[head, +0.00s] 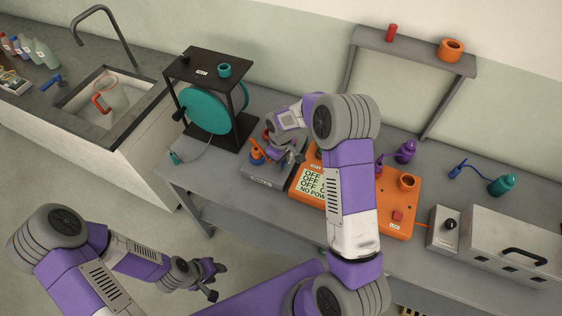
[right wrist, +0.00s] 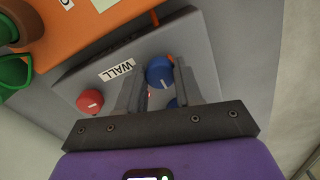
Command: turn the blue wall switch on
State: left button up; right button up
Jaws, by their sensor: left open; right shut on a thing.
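The wall switch box (right wrist: 75,75) is a grey box with a white "WALL" label in the right wrist view; it also shows in the head view (head: 262,171), partly behind my right arm. A round blue switch (right wrist: 160,72) sits between the fingers of my right gripper (right wrist: 158,76), which is shut on it. More blue shows just below it, mostly hidden by the gripper. A red knob (right wrist: 90,101) is on the same box, left of the fingers. My left gripper (head: 213,280) is open and empty, low in the head view, away from the bench.
An orange panel (head: 402,222) with a display reading "OFF" and "NO POWER" is right of the box, partly behind my right arm. A black frame with a teal reel (head: 207,110) stands to the left. A grey shelf (head: 410,52) rises behind. Floor left of the bench is clear.

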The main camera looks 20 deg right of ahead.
dwell(0.4)
jog(key=o, duration=1)
jog(key=shift+o, duration=0.2)
notch_tip(320, 180, up, 8)
jog(key=shift+f, duration=0.15)
jog(key=shift+p, duration=0.3)
